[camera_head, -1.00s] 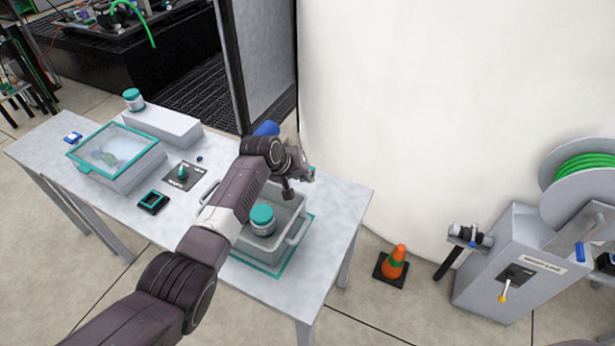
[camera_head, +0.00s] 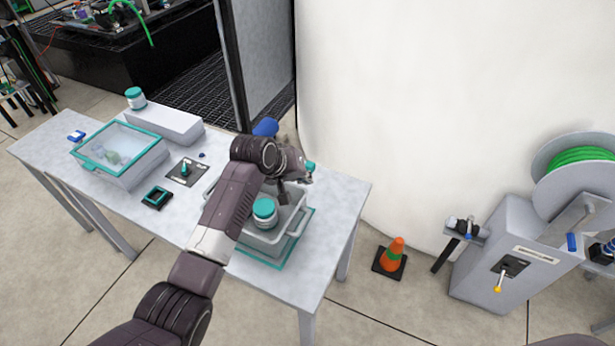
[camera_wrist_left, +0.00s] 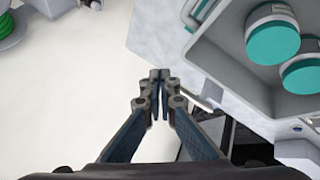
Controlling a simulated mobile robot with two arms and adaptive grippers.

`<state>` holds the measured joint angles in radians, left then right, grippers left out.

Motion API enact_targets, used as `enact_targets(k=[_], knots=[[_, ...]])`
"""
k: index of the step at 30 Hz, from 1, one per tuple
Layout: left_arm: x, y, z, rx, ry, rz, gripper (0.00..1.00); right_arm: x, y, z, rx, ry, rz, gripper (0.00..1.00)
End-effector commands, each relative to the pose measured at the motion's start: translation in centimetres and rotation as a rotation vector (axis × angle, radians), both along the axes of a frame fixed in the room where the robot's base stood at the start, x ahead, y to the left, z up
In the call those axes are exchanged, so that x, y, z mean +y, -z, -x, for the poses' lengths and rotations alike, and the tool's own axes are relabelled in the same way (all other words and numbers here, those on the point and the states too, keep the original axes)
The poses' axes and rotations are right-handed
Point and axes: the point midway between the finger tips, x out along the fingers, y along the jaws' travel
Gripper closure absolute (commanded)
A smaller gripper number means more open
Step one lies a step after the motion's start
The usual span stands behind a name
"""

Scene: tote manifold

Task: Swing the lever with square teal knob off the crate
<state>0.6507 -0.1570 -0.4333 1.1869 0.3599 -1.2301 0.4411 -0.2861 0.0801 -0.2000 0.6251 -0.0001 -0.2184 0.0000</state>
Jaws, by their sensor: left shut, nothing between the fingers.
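The grey crate (camera_head: 297,222) stands on a teal-edged mat near the right end of the table and holds a white jar with a teal lid (camera_head: 265,212); the left wrist view shows two such lids. My left gripper (camera_wrist_left: 160,75) is shut and empty, its fingertips together beside the crate's outer wall. In the head view my forearm and wrist cover part of the crate. A small teal piece (camera_head: 310,166), perhaps the lever's knob, shows by the gripper; its shape is too small to tell. The lever arm is not clear. My right gripper is not in view.
A teal-rimmed clear-lidded box (camera_head: 120,150), a white block (camera_head: 165,123) with a jar (camera_head: 135,98), and a dark plate with a teal knob (camera_head: 185,169) are farther left. An orange cone (camera_head: 394,252) and a hose-reel cabinet (camera_head: 500,265) stand right of the table.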

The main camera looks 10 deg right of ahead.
Motion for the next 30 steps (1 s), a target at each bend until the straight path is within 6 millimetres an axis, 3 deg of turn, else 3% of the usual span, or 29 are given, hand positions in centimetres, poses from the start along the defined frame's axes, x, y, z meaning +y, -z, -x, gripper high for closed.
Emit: enact_targets(k=[12, 30], knots=[[-0.2, -3.0, 2.3, 0.0, 0.0, 0.0, 1.0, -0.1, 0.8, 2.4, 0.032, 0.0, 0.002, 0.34], [-0.1, -3.0, 2.5, 0.001, -0.001, -0.001, 1.0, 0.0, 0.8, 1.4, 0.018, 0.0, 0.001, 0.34]])
